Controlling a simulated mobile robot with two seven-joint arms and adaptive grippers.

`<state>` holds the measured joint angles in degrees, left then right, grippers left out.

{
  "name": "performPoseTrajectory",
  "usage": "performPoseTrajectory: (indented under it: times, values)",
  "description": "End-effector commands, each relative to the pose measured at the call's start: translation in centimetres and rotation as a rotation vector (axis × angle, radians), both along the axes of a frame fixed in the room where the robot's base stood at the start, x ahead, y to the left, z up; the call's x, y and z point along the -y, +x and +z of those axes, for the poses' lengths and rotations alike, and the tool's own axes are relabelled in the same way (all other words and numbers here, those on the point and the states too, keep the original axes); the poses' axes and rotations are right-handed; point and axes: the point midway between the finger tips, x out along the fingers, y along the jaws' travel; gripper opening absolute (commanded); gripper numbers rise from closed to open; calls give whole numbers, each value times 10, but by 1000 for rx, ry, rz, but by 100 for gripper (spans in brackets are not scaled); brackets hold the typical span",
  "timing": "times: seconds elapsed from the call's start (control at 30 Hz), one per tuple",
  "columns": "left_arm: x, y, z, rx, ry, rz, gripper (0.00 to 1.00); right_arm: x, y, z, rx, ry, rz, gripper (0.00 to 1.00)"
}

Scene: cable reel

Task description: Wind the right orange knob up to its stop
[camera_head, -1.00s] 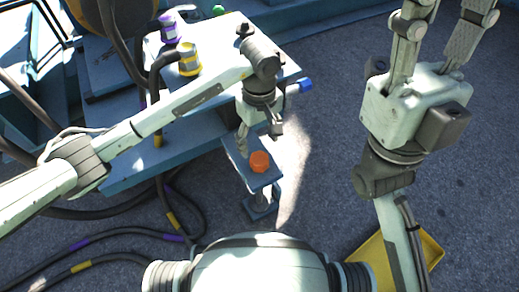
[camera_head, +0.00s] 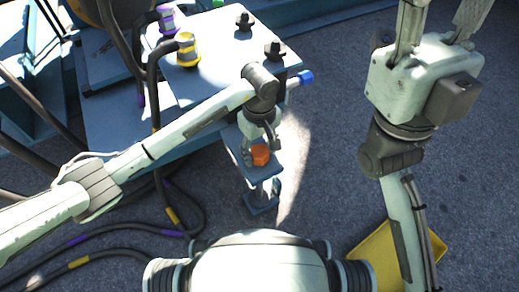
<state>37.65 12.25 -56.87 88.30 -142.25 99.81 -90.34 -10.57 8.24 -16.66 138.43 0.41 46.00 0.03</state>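An orange knob (camera_head: 260,154) stands on a small blue-grey stand (camera_head: 266,172) at the front edge of the larger blue-grey bench. It is the only orange knob I see. My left gripper (camera_head: 261,150) points down over it, with one finger on each side. The fingers look spread, and I cannot make out firm contact. The gripper hides part of the knob's back and top. My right gripper (camera_head: 437,22) is raised at the upper right, well away from the knob. Its two fingers are apart and empty, with their tips cut off by the frame's top edge.
The bench top (camera_head: 222,80) carries a yellow connector (camera_head: 187,50), a purple connector (camera_head: 167,19) and dark fittings (camera_head: 272,49). A blue-capped fitting (camera_head: 301,78) sticks out at its right edge. Black cables (camera_head: 120,228) lie at lower left. A yellow tray (camera_head: 366,254) lies at lower right.

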Motion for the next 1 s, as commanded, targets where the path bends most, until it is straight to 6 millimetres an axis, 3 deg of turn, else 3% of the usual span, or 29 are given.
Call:
performPoseTrajectory:
  times: [0.03,0.23,0.67,1.0]
  values:
    - [0,0,0,0,0,0,40,0,0,0,0,0,0,40]
    - [0,0,0,0,0,1,16,0,0,0,0,0,0,40]
    - [-1,1,2,2,3,100,16,0,0,1,-5,0,0,40]
    - [-2,1,2,1,3,385,16,1,-2,1,-15,10,1,40]
